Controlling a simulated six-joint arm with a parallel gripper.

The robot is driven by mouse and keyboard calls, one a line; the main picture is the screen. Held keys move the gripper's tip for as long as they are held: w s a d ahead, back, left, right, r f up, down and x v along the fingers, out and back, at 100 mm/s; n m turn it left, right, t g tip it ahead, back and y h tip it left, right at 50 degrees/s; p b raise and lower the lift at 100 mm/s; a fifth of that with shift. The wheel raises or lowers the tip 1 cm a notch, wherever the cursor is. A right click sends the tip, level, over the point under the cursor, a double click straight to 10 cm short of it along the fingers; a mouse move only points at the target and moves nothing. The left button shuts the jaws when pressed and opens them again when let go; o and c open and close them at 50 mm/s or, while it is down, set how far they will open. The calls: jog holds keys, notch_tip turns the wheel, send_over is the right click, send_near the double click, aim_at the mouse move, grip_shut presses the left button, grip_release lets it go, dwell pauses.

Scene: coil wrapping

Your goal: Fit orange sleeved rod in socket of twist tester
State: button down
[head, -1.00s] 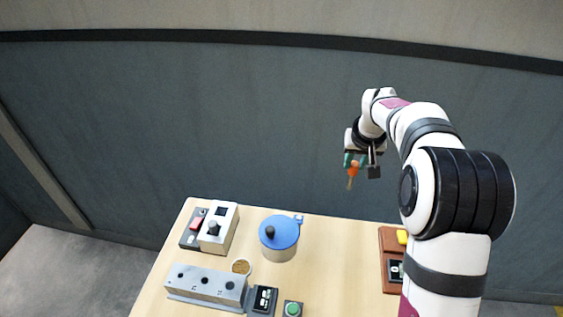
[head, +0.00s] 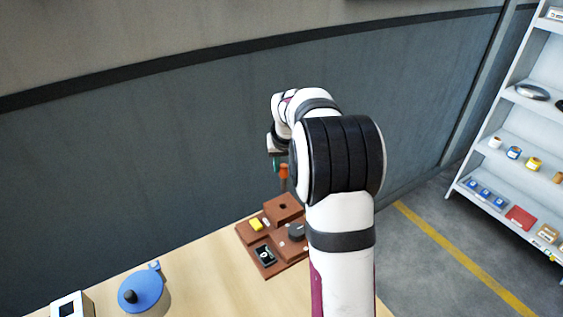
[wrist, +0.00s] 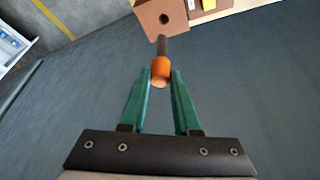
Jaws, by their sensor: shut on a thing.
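The orange sleeved rod (wrist: 161,68) is held between the green fingers of my gripper (wrist: 162,80), its thin dark end pointing away from the wrist. In the head view the rod's orange sleeve (head: 284,171) hangs roughly upright below my gripper (head: 279,160), partly hidden by my arm. The brown twist tester (head: 268,226) stands on the table, with a dark round socket hole in the top of its raised block. In the wrist view this block (wrist: 150,22) and its socket (wrist: 164,18) lie just beyond the rod's end. The rod appears apart from the socket.
The tester base carries a yellow part (head: 256,225), a dark knob (head: 296,231) and a small display (head: 264,255). Bare tabletop (head: 205,270) lies between. A stocked shelf (head: 520,150) stands far right.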

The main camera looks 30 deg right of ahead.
aim_at(284, 177)
jog(key=shift+f, duration=2.5)
jog(key=shift+f, duration=3)
jog(key=c, duration=0.6)
grip_release()
jog(key=shift+o, duration=0.2)
jog(key=v, duration=1.5)
jog(key=shift+s+r, duration=0.2)
jog(key=shift+r, duration=0.1)
jog(key=shift+a, duration=0.1)
jog(key=s+a+r+g+y, duration=0.1)
jog(key=s+a+r+y, duration=0.1)
jog(key=s+a, duration=0.85)
jog(key=s+a+f+g+y, duration=0.1)
jog(key=s+a, duration=0.5)
jog(key=s, duration=0.3)
jog(key=s+a+f+g, duration=0.2)
jog(key=s+a, duration=0.5)
jog(key=s, duration=0.2)
jog(key=shift+s+f+y, duration=0.2)
jog(key=shift+s+y, duration=0.1)
jog(key=shift+y, duration=0.1)
